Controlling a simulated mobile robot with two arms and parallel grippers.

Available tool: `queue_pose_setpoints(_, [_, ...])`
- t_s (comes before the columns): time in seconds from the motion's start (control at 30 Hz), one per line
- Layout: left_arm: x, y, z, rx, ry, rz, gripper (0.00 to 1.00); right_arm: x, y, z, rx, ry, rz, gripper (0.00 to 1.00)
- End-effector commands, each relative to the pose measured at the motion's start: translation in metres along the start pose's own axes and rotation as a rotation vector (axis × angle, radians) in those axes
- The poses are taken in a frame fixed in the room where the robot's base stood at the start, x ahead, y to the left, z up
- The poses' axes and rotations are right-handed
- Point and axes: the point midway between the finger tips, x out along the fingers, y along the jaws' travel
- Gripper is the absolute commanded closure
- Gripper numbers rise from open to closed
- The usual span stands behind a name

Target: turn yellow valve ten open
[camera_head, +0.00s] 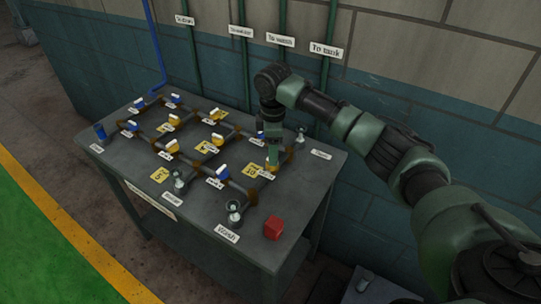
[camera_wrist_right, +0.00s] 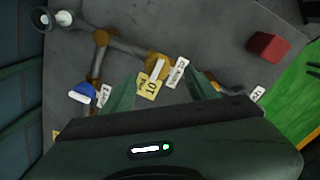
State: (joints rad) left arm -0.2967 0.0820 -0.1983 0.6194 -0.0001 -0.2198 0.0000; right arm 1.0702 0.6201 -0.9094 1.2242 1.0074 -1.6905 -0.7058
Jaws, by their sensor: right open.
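Yellow valve ten (camera_wrist_right: 158,66), round with a white lever, shows in the right wrist view beside its yellow "10" tag (camera_wrist_right: 151,87). The tag also shows in the head view (camera_head: 250,169), where my gripper mostly hides the valve. My right gripper (camera_head: 272,162) points down over the valve, close above the table. In the right wrist view its two green fingers (camera_wrist_right: 162,88) are spread apart, with the valve just ahead of and between their tips. Nothing is held. Whether a finger touches the lever cannot be told. My left gripper is not in view.
The grey table (camera_head: 318,172) carries brown pipes with several blue and yellow valves. A blue valve (camera_head: 222,172) sits left of the gripper. A red block (camera_head: 273,228) lies near the front right corner. Upright pipes (camera_head: 333,60) and a wall stand behind. Free tabletop lies right of the pipes.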

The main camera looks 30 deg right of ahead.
Motion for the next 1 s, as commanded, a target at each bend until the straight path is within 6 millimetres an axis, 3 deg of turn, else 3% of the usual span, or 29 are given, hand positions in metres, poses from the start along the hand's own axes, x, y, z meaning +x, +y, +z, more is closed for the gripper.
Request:
queue_pose_setpoints(0.1, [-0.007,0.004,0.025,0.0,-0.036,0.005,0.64,0.02,-0.001,0.0,0.001,-0.001,-0.003,0.41])
queue_pose_setpoints(0.2, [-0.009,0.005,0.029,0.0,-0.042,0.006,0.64,0.034,0.0,0.0,0.002,0.0,-0.002,0.41])
queue_pose_setpoints(0.5, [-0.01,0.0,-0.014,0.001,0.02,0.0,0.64,0.051,0.0,0.0,0.001,0.001,0.001,0.41])
queue_pose_setpoints(0.67, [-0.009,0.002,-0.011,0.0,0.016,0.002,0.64,0.051,0.0,0.0,0.001,0.001,0.001,0.41])
queue_pose_setpoints(0.87, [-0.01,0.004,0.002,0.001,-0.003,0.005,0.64,0.05,0.0,0.0,0.001,0.001,0.002,0.97])
queue_pose_setpoints(1.0, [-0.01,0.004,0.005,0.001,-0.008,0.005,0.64,0.05,0.0,0.0,-0.001,0.002,0.002,1.0])
